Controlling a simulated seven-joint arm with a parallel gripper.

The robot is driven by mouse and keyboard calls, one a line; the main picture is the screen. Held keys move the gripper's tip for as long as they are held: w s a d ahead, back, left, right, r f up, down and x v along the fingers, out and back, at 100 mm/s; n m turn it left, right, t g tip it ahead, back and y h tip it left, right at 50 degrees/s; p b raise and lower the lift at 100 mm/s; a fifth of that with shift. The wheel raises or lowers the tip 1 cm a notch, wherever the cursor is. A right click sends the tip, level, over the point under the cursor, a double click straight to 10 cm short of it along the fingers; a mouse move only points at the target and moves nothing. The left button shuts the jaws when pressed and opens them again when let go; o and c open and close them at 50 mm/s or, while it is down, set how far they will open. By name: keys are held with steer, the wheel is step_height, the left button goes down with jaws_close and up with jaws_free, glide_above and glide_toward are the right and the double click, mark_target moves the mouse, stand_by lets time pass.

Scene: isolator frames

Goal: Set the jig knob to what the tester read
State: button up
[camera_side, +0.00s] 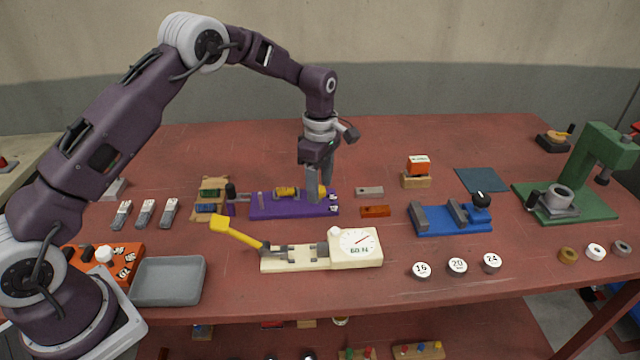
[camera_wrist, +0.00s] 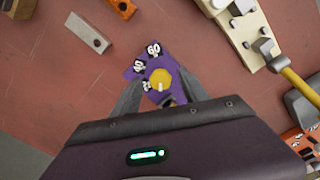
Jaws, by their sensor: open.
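The purple jig (camera_side: 290,207) lies mid-table with a yellow knob (camera_side: 322,190) at its right end. In the wrist view the knob (camera_wrist: 160,78) has a short pale mark on its lower part. Number labels lie beside it on the purple jig (camera_wrist: 130,73); one reads 60, the others are too small to read surely. My gripper (camera_side: 320,188) is down at the knob, its open fingers (camera_wrist: 159,84) on either side; contact cannot be told. The cream tester (camera_side: 305,259) has a dial with a red needle pointing up-right, and a display that seems to read 60.
A yellow lever (camera_side: 235,233) rises from the tester's left end. A grey block (camera_side: 369,192) and an orange block (camera_side: 375,211) lie right of the jig. A blue vise (camera_side: 450,218) stands farther right, numbered caps (camera_side: 457,266) in front. A grey tray (camera_side: 168,281) is front left.

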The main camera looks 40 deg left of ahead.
steer(key=shift+f, duration=0.2)
jaws_close()
